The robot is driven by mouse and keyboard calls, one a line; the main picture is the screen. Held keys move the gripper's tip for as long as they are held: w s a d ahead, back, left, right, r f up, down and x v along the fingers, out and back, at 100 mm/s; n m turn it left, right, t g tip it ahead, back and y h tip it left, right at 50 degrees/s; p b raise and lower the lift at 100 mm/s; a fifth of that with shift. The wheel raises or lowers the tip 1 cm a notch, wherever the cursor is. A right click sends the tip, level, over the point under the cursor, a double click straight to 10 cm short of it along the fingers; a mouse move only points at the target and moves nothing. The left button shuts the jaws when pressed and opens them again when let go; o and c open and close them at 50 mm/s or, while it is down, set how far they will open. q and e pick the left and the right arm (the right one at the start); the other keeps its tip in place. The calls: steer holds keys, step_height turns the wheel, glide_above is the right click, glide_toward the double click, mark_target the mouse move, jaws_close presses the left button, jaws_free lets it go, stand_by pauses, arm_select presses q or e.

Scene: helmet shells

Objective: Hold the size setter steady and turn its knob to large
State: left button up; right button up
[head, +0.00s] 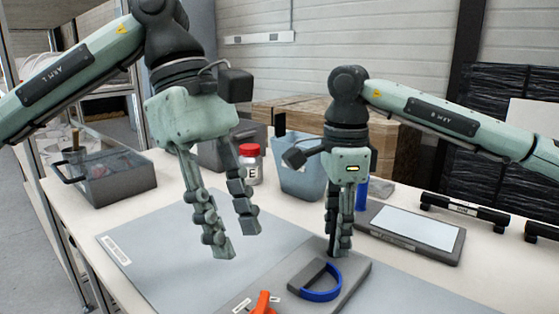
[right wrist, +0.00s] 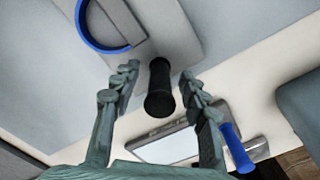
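The size setter seems to be the grey plate (head: 352,276) at the front of the table, with a blue arc (head: 322,296) around a grey D-shaped piece and an orange part (head: 263,304) cut off by the lower edge. I cannot tell for sure which part is the knob. A black upright post (right wrist: 160,88) stands at the plate's far end. My right gripper (head: 340,248) points down over the post; the right wrist view shows its fingers (right wrist: 160,72) open, one on each side, with gaps. My left gripper (head: 236,240) is open and empty above the mat.
A grey mat (head: 165,255) covers the table front. Behind stand a grey bin (head: 298,180), a red-capped jar (head: 251,165) and a dark open box (head: 110,180). A white-faced panel (head: 412,228) and black bars (head: 463,210) lie right. A blue cylinder (right wrist: 236,148) is near my right gripper.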

mark_target(261, 303)
jaws_close()
arm_select(q)
steer(key=o, duration=0.3)
steer(key=shift+a+r, duration=0.1)
steer(key=shift+o, duration=1.2)
steer(key=shift+s+a+r+n, duration=0.15)
steer(key=shift+a+r+n, duration=0.1)
steer(key=shift+n, duration=0.35)
steer(key=d+f, duration=0.1)
steer(key=f, duration=0.2)
steer(key=s+d+f+n+t, duration=0.1)
steer(key=f, duration=0.2)
steer(key=d+f+n+h, duration=0.1)
steer(key=f, duration=0.3)
steer(key=shift+s+d, duration=0.25)
steer(key=shift+s, duration=0.05)
steer(key=c, duration=1.2)
